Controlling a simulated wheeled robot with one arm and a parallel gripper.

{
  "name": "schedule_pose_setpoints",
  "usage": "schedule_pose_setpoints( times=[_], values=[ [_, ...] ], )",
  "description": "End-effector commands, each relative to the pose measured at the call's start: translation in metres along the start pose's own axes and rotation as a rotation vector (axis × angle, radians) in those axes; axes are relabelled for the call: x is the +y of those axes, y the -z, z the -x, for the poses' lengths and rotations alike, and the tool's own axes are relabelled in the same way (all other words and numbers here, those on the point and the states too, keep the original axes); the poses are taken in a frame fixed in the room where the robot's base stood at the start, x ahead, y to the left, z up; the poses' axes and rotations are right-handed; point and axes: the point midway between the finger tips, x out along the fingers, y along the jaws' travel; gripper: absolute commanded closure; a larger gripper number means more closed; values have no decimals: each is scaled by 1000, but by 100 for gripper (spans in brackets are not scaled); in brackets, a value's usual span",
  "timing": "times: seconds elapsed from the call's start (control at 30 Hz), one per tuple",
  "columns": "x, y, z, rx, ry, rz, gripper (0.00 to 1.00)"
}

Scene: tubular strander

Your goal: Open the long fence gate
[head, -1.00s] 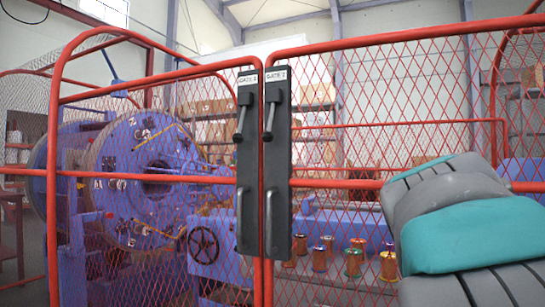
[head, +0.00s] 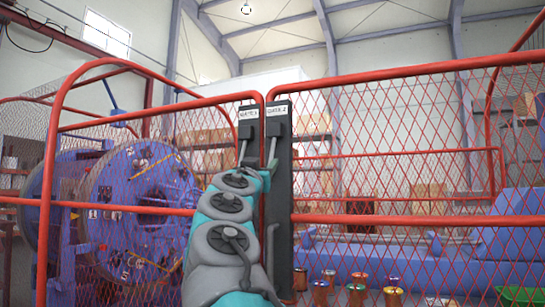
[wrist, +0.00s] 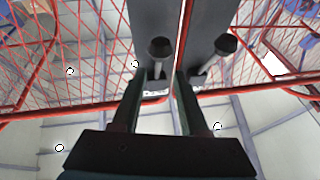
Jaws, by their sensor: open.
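Two red mesh gates meet at a narrow seam: a left gate (head: 150,211) and a wider right gate (head: 400,218). Each has a dark latch plate with a label and a lever; the right plate (head: 283,230) carries the right lever (head: 272,150), and the left lever (head: 243,148) hangs beside it. My gripper (head: 263,172) is at the plates, partly hidden by my arm. In the wrist view my gripper (wrist: 158,82) is open, its fingers reaching either side of one knobbed lever (wrist: 158,50). Contact cannot be told. The other lever (wrist: 222,47) lies outside the fingers.
A purple machine with large discs (head: 140,200) stands behind the left gate. Several coloured spools (head: 357,293) and a long blue machine bed (head: 380,260) are behind the right gate. Shelves with boxes stand farther back.

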Motion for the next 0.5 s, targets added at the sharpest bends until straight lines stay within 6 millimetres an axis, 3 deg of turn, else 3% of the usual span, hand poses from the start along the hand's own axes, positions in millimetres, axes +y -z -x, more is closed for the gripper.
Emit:
schedule_pose_setpoints(
  times=[0.5],
  values=[
    [1, 1, -48, -4, -1, -3, 56]
  ],
)
